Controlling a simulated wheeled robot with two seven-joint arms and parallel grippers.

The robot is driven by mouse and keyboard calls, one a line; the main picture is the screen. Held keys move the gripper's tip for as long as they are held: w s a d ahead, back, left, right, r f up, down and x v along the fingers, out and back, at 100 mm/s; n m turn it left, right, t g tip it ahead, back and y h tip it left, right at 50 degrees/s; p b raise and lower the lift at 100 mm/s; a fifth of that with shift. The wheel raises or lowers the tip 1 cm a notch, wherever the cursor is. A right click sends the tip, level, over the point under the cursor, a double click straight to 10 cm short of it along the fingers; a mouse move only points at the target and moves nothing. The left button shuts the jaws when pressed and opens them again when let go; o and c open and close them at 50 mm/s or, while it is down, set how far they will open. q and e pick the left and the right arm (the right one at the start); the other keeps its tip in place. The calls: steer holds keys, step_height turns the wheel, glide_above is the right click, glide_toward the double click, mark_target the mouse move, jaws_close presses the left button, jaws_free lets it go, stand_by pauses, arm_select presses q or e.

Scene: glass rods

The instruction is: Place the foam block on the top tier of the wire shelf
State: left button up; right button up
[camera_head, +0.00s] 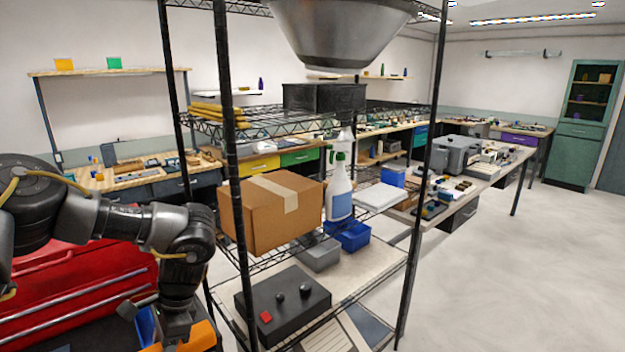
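The black wire shelf (228,150) stands in the middle. Only a strip of its top tier (240,6) shows, at the picture's upper edge. An orange block (203,336), which may be the foam block, is at the bottom left, partly cut off by the lower edge. My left gripper (175,334) points down at the orange block, its fingers against or just in front of it. I cannot tell whether they grip it. My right gripper is not in view.
A large grey rounded shape (340,30) covers part of the shelf's upper area. Lower tiers hold a black box (325,97), a cardboard box (265,215), a spray bottle (339,190) and a black control box (283,305). A red cabinet (60,290) is left; floor (520,270) is clear right.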

arm_select(q)
steer(key=s+d+r+n+g+h+b, duration=0.1)
steer(key=s+d+r+n+h+b, duration=0.1)
steer(key=s+d+n, duration=0.4)
steer(key=shift+s+d+r+n+g+h, duration=0.35)
steer(key=shift+d+r+n+h, duration=0.4)
steer(key=shift+n, duration=1.35)
steer(key=shift+a+f, duration=0.1)
steer(key=shift+a, duration=0.15)
steer(key=shift+w+d, duration=0.1)
steer(key=shift+d, duration=0.05)
